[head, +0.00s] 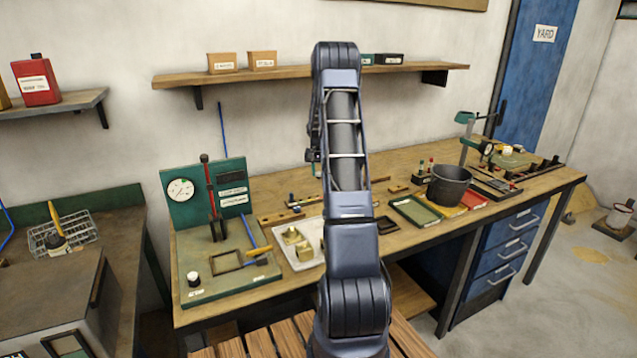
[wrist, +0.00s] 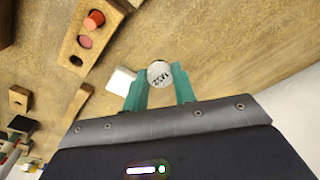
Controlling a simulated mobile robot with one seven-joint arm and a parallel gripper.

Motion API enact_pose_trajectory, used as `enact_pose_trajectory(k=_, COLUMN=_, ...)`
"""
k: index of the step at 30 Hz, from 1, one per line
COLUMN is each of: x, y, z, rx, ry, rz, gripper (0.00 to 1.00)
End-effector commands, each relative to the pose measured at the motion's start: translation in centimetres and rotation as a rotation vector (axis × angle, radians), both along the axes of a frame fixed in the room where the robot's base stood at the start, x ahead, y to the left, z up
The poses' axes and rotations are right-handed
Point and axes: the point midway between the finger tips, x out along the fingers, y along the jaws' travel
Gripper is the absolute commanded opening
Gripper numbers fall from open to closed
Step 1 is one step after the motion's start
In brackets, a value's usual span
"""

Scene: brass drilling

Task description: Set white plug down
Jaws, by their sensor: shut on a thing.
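The white plug (wrist: 160,74) shows in the wrist view as a pale, round end face with dark lettering. My gripper (wrist: 160,84) has its two teal fingers on either side of the plug and is shut on it. The plug sits at the fingertips, over the brown bench top (wrist: 215,45). I cannot tell whether it touches the surface. A small white block or card (wrist: 121,80) lies just left of the plug, partly behind the left finger.
In the wrist view a wooden block (wrist: 72,58) with a red plug (wrist: 94,20) lies upper left, and smaller wooden pieces lie further left. In the head view the workbench (head: 285,185) carries a green gauge stand (head: 207,195), a pale tray (head: 305,263) and a dark bucket (head: 449,186).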

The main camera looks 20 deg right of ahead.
Motion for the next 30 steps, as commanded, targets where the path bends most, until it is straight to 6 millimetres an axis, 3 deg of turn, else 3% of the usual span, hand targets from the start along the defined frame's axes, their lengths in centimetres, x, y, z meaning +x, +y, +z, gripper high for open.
enact_pose_trajectory(k=8, x=0.0, y=0.0, z=-1.8, rx=0.001, ry=0.002, rz=0.000, gripper=0.05)
enact_pose_trajectory(k=15, x=0.0, y=0.0, z=-4.8, rx=0.001, ry=0.001, rz=0.000, gripper=0.05)
enact_pose_trajectory(k=27, x=0.0, y=0.0, z=-5.3, rx=0.000, ry=0.000, rz=0.000, gripper=0.05)
enact_pose_trajectory(k=28, x=0.0, y=0.0, z=-5.3, rx=0.000, ry=0.000, rz=0.000, gripper=0.29)
enact_pose_trajectory(k=30, x=0.0, y=0.0, z=-5.3, rx=0.000, ry=0.000, rz=0.000, gripper=0.42)
